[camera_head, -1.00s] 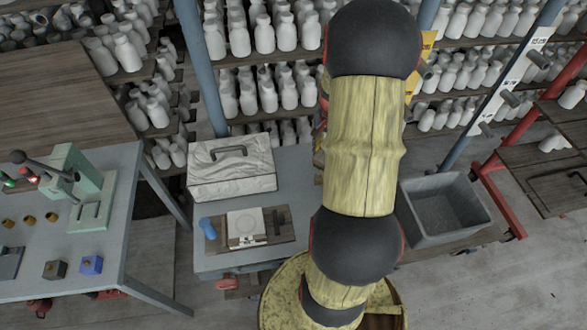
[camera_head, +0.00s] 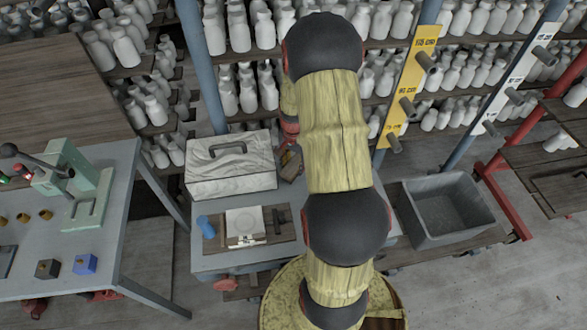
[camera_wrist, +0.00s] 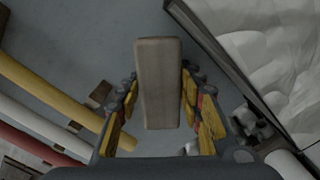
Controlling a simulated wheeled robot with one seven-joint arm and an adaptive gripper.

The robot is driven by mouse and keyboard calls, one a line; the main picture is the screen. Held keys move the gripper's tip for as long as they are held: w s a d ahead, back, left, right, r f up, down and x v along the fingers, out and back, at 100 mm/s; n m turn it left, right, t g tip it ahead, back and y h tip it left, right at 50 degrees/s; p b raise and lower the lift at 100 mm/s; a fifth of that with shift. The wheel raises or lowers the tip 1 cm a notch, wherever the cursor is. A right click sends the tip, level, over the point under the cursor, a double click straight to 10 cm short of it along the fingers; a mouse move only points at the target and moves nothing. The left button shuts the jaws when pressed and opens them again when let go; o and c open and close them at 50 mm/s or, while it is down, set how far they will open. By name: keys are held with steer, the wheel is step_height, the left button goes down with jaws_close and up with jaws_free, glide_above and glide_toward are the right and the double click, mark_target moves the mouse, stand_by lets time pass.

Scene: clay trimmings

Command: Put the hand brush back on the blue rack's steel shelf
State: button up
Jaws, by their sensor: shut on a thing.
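The hand brush (camera_wrist: 158,85) shows in the wrist view as a long, pale brown wooden block. My gripper (camera_wrist: 160,112) is shut on it, with yellow-padded fingers on either side. In the head view my gripper (camera_head: 291,163) shows small beside the white box, partly hidden by my arm. Blue-grey rack posts (camera_head: 203,65) stand behind. A grey flat surface (camera_head: 208,262) stands by the left post and seems to be the steel shelf. A grey surface (camera_wrist: 95,45) also lies below the brush in the wrist view; I cannot tell the gap.
A white box with a handle (camera_head: 230,170) stands close left of my gripper. A board with a white plate (camera_head: 245,222) and a blue cylinder (camera_head: 206,227) lie in front. A yellow pegged strip (camera_head: 415,80) and a grey bin (camera_head: 445,208) are to the right.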

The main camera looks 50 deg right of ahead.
steer(key=shift+f, duration=0.45)
steer(key=shift+f, duration=0.15)
steer(key=o, duration=1)
